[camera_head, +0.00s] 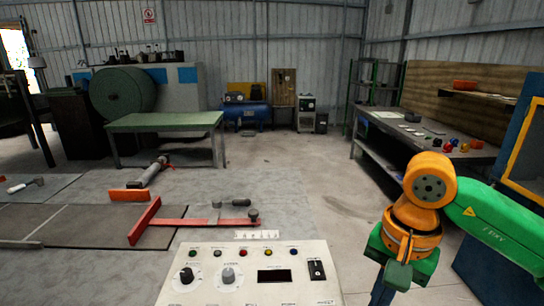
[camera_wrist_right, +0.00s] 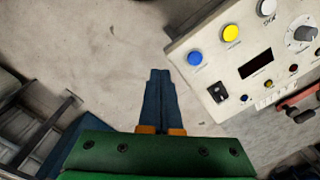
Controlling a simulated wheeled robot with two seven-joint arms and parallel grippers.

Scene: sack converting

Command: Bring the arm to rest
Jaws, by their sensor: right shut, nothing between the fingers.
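My right arm comes in from the right in the head view, with green and orange links. Its gripper (camera_head: 381,292) points down over the floor, to the right of a control panel. In the right wrist view the gripper's dark blue fingers (camera_wrist_right: 160,74) lie together, shut and empty. They are over bare concrete floor and apart from the panel. My left gripper is in neither view.
The pale control panel (camera_head: 248,283) with knobs, coloured buttons and a switch stands front centre; it also shows in the wrist view (camera_wrist_right: 218,60). A workbench (camera_head: 425,145) stands at right, a green table (camera_head: 165,122) at left. Floor (camera_head: 310,170) between them is clear.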

